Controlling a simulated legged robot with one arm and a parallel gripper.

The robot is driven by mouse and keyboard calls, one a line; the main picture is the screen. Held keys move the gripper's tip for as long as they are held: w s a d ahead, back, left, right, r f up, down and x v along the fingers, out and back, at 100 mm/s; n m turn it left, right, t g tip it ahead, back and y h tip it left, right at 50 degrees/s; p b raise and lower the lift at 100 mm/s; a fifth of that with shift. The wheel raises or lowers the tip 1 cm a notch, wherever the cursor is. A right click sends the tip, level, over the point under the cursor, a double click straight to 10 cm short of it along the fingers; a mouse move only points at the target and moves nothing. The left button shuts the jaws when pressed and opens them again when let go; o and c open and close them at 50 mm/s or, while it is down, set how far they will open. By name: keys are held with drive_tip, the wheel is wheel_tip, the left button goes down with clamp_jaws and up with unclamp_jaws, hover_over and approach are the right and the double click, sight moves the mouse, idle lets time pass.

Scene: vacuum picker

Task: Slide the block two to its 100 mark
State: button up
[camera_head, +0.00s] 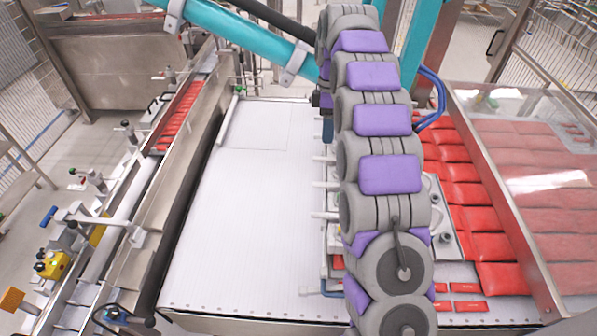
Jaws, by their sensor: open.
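Along the left side runs a metal guide rail (85,285) with several clamps and knobs on it. A yellow block (52,266) with dark round knobs sits at its lower left. An orange block (12,299) stands at the left edge of the picture. A small yellow piece (98,235) sits further up, near a silver bracket (125,226). I cannot tell which of these is block two, and no scale or 100 mark is readable.
A broad white conveyor belt (240,220) lies clear in the middle. Red packs (492,247) fill a lane on the right, beside a clear cover (535,160). A teal beam (235,30) crosses above. A black-knobbed lever (125,322) stands at the bottom left.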

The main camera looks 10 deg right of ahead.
drive_tip(key=shift+n, duration=0.4)
drive_tip(key=f+b, duration=0.2)
drive_tip(key=f, duration=0.3)
drive_tip(key=s+f+b, duration=0.1)
drive_tip(key=f+b, duration=0.2)
drive_tip(key=f, duration=0.3)
drive_tip(key=s+f+b, duration=0.1)
drive_tip(key=f+b, duration=0.1)
drive_tip(key=f, duration=0.4)
drive_tip(key=shift+s+a+f, duration=0.15)
drive_tip(key=shift+a+f, duration=0.05)
drive_tip(key=shift+a, duration=0.2)
clamp_jaws()
